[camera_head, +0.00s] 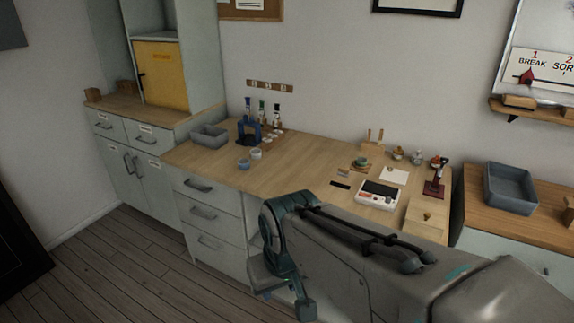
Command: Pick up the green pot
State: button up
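A small dark greenish pot-like thing (361,162) stands toward the back right of the wooden worktop (300,165). It is too small to tell its shape well. My arm reaches in from the lower right, in front of the worktop. The teal and grey end of my arm, with what seems to be my gripper (283,287), hangs low before the drawers, well apart from the greenish thing. Its fingers do not show clearly, and I see nothing held.
A white device (381,194), a wooden box (427,219) and a dark red stand (434,187) crowd the right end. A blue rack (248,131) with bottles nearby and a grey bin (209,136) stand left. Another grey bin (510,188) is far right. The worktop's middle is clear.

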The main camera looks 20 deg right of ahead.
aim_at(361, 163)
jog(key=u, duration=0.25)
jog(key=k, duration=0.4)
jog(key=u, duration=0.35)
jog(key=i, duration=1.45)
jog(key=z, duration=1.3)
jog(key=i, duration=0.8)
jog(key=z, duration=1.25)
jog(key=i, duration=0.25)
jog(key=z, duration=0.15)
